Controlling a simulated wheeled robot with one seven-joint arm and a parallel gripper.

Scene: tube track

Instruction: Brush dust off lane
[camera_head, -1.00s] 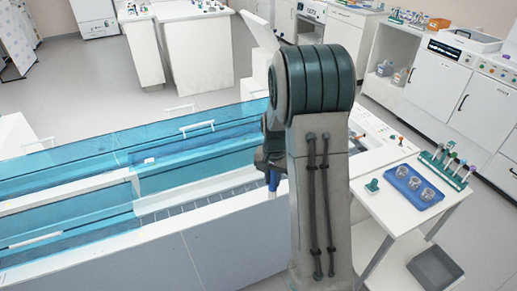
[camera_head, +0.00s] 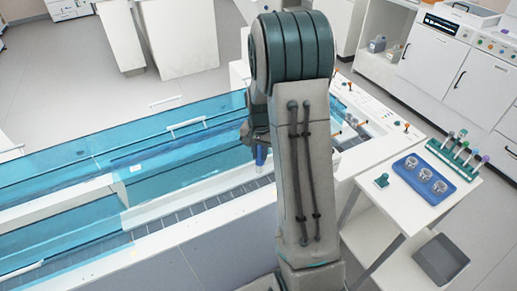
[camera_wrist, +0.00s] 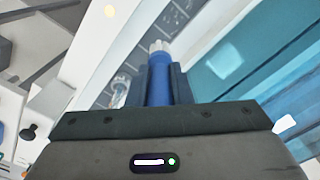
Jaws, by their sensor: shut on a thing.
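My gripper (camera_head: 257,139) is shut on a blue-handled brush (camera_head: 261,155). In the wrist view the brush (camera_wrist: 159,88) stands out between the two dark fingers, with a pale tip. The lane (camera_head: 201,208) is a grey segmented strip along the front of the long white bench, beside blue transparent covers (camera_head: 160,165). The brush hangs near the lane's right part; I cannot tell whether its tip touches. My arm hides part of the lane's right end. I cannot make out dust at this size.
A side table at right holds a blue tray (camera_head: 424,181) with three clear cups, a rack (camera_head: 456,158) of several tubes and a small green object (camera_head: 382,180). A grey bin (camera_head: 440,259) sits on its lower shelf. Clear floor lies behind the bench.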

